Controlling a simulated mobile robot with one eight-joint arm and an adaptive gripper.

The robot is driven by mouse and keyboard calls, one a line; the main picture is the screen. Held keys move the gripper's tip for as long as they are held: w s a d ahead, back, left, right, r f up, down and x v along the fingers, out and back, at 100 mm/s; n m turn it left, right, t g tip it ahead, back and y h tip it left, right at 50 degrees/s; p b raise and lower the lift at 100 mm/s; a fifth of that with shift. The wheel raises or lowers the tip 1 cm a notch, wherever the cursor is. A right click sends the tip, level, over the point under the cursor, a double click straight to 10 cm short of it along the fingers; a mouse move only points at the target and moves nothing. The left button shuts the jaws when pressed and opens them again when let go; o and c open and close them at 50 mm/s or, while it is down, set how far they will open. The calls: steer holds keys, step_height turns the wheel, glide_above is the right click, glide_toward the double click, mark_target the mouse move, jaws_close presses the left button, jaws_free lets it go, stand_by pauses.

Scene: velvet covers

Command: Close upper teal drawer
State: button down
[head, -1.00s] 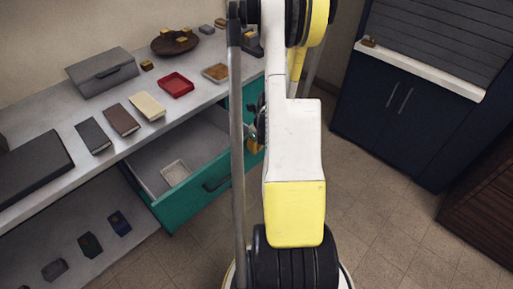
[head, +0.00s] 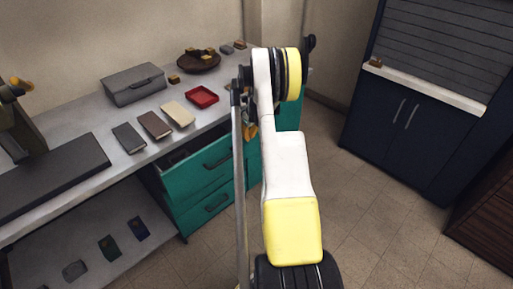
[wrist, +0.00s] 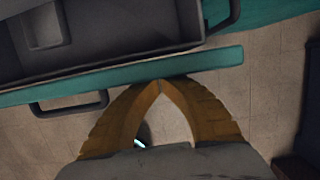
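The teal upper drawer (head: 205,167) is in the head view under the grey counter, with a dark gap showing above its front, so it stands partly open. A second teal drawer (head: 212,205) sits below it, looking shut. In the wrist view the upper drawer's teal front (wrist: 130,75) runs across, with its dark handle (wrist: 70,106) and grey inside, holding a small tray (wrist: 42,24). My gripper (wrist: 160,86) has its orange fingertips together, empty, close to the drawer's front; contact cannot be told. In the head view it is mostly hidden behind my arm.
The counter (head: 75,195) bears a grey box (head: 133,83), books, a red tray (head: 202,96) and a brown bowl (head: 198,61). Another teal front with a handle (wrist: 222,14) is beside the drawer. A dark blue cabinet (head: 400,120) stands right; the floor between is clear.

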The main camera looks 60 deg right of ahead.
steer(key=shift+w+d, duration=0.25)
steer(key=shift+w, duration=0.7)
steer(key=shift+w+d, duration=0.25)
steer(key=shift+w, duration=0.7)
steer(key=shift+w+d, duration=0.25)
steer(key=shift+w, duration=0.7)
